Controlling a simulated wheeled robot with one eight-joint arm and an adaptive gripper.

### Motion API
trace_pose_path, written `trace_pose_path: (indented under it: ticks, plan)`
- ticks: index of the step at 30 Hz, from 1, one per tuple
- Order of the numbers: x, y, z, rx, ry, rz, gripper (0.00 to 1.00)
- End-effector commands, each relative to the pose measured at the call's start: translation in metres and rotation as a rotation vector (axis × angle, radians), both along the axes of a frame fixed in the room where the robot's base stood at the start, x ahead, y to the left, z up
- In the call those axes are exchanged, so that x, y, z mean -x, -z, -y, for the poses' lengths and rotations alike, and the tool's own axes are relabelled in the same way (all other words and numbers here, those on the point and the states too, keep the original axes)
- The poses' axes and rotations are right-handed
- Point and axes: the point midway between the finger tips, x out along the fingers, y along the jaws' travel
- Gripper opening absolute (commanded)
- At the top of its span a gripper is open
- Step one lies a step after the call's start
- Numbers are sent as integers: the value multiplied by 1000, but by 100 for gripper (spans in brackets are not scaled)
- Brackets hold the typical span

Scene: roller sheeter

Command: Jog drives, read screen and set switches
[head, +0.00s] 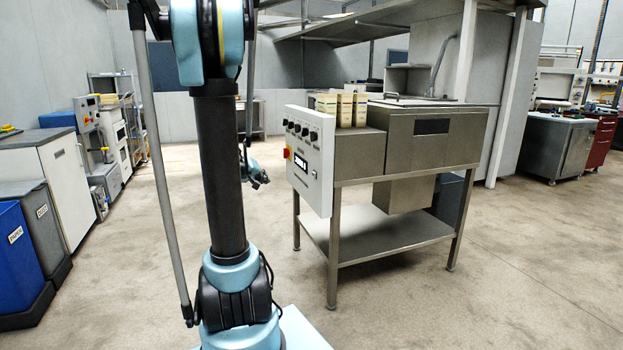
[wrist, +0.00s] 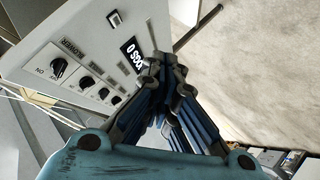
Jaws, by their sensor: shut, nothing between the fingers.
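The white control panel (head: 312,160) stands on the left end of the steel machine (head: 420,150). It carries several black knobs (head: 302,130), a red switch on a yellow plate (head: 287,153) and a dark display (head: 301,163). In the wrist view, the panel (wrist: 85,30) shows tilted, with a row of black knobs (wrist: 86,82) and the display (wrist: 132,57), whose turned white characters I cannot read surely. My gripper (wrist: 165,65) is shut and empty, its tips overlapping the panel near the display; contact cannot be told.
Several pale boxes (head: 343,109) stand on top of the machine. A steel lower shelf (head: 375,243) joins its legs. Blue (head: 22,258) and grey bins and a white cabinet (head: 48,180) line the left. The concrete floor (head: 520,260) is clear at the right.

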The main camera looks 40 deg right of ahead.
Motion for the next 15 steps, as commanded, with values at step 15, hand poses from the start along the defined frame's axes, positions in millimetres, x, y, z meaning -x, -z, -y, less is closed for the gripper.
trace_pose_path:
  ticks: [15]
  plan:
    - [-87,24,113,293,-7,98,0]
